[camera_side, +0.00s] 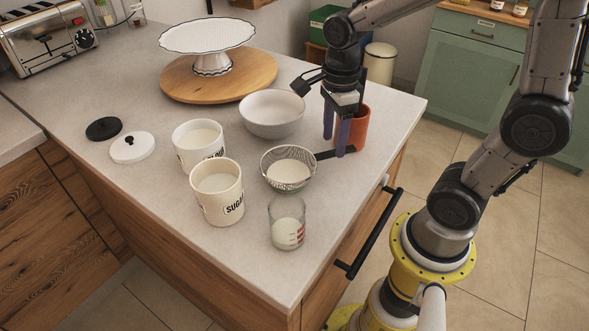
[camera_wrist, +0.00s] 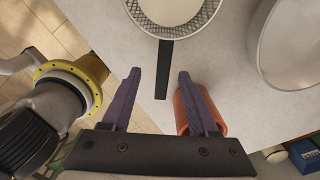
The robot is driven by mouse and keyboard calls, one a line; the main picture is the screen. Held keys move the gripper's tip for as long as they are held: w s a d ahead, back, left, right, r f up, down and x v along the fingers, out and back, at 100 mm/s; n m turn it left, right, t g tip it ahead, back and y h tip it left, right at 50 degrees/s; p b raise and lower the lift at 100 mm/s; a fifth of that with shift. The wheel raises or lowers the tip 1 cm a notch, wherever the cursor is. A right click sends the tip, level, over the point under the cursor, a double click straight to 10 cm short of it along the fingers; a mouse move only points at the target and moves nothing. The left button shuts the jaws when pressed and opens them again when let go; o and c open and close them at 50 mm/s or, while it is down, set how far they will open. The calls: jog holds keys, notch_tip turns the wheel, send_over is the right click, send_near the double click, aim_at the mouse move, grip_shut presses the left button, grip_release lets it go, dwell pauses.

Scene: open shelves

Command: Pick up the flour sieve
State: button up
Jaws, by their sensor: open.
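The flour sieve is a round mesh bowl (camera_side: 288,184) with white contents and a dark flat handle (camera_side: 326,155), standing on the counter. It also shows at the top of the wrist view, with its mesh rim (camera_wrist: 209,17) and its dark handle (camera_wrist: 164,70) pointing towards my gripper. My gripper (camera_side: 339,148) is open and points down by the handle's end. In the wrist view the handle lies between the lines of my purple fingers (camera_wrist: 160,76), with gaps on both sides. I cannot tell the exact height of the fingertips above the counter.
An orange-red cup (camera_side: 361,128) stands close beside my right finger in the wrist view. A white bowl (camera_side: 271,113), a sugar canister (camera_side: 217,192), a second canister (camera_side: 199,144) and a measuring glass (camera_side: 287,224) stand around the sieve. The counter's edge is near.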

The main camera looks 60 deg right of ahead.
aim_at(333, 152)
jog(key=f, duration=0.5)
jog(key=shift+d+f, duration=0.1)
jog(key=shift+d, duration=0.3)
jog(key=shift+w, duration=0.1)
grip_shut()
